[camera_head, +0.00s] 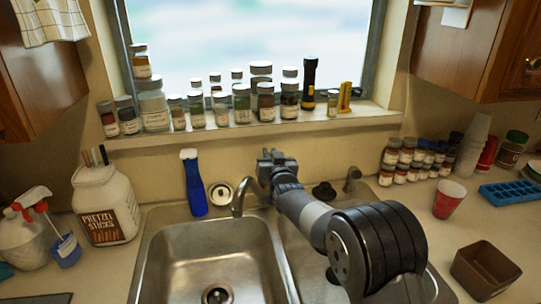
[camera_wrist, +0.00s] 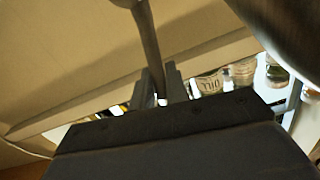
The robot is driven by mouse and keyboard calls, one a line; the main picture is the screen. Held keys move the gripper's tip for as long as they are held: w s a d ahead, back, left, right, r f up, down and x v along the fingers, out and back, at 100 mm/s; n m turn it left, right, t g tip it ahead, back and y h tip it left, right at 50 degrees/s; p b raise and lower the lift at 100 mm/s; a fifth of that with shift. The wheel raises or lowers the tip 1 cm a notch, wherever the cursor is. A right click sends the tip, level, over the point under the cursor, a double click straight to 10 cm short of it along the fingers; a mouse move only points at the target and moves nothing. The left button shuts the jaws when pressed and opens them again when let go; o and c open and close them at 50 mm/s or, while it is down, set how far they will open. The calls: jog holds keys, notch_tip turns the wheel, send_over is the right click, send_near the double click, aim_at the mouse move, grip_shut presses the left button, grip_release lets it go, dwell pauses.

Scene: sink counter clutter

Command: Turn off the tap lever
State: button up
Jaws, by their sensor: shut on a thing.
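The metal tap (camera_head: 240,197) stands at the back of the sink, its curved spout over the left basin. My gripper (camera_head: 270,156) is just to the right of and above the spout, behind the basins. In the wrist view my gripper (camera_wrist: 160,85) has its two fingers close on either side of a thin grey metal bar, the tap lever (camera_wrist: 149,45), and is shut on it. In the head view the lever is hidden behind my gripper and arm. I cannot see whether water runs.
Bottles and a flashlight (camera_head: 309,85) line the window sill (camera_head: 365,118). A red cup (camera_head: 448,200) and brown box (camera_head: 485,268) stand right of the sink.

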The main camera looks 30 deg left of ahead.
grip_shut()
jog(key=shift+f+b, duration=0.3)
jog(key=shift+b, duration=0.9)
jog(key=shift+s+d+b, duration=0.1)
jog(key=shift+b, duration=0.9)
jog(key=shift+r, duration=0.15)
jog(key=o, duration=0.7)
grip_release()
jog(key=b+v, duration=0.1)
jog(key=v, duration=0.4)
jog(key=b+v, duration=0.2)
jog(key=v, duration=0.3)
jog(key=shift+s+d+f, duration=0.25)
jog(key=shift+d, duration=0.05)
